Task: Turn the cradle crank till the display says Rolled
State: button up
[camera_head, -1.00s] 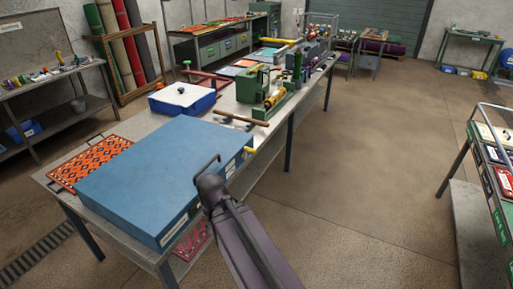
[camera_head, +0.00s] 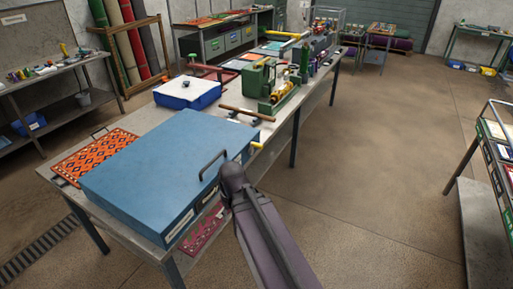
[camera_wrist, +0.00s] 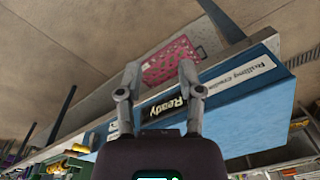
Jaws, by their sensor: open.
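An orange patterned rug (camera_head: 95,152) lies left of the box. A blue case with a white top (camera_head: 187,92) and green machinery (camera_head: 258,78) stand farther along the table. A pink rug (camera_wrist: 170,58) is on the lower shelf. The floor to the right is open.

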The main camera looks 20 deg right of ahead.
jog(key=w+d+f+n+t+y+b, duration=0.25)
jog(key=w+f+n+b, duration=0.2)
jog(key=w, duration=0.45)
jog(key=n+t+y+b, duration=0.2)
jog(key=n+t+b, duration=0.9)
jog(key=b, duration=0.4)
send_near(257, 145)
jog(key=shift+s+d+f+m+t, duration=0.3)
jog(key=shift+s+d, duration=0.15)
jog(key=shift+s, duration=0.15)
jog(key=shift+s+d+f+m+t, duration=0.15)
jog(key=shift+s+d+f+t, duration=0.15)
jog(key=shift+s+d, duration=0.25)
jog(key=shift+a, duration=0.15)
jog(key=b+x, duration=0.2)
jog(key=x, duration=1.1)
jog(key=shift+w+a+f, duration=0.1)
jog(key=shift+w+f, duration=0.1)
jog(key=shift+w, duration=0.1)
grip_shut()
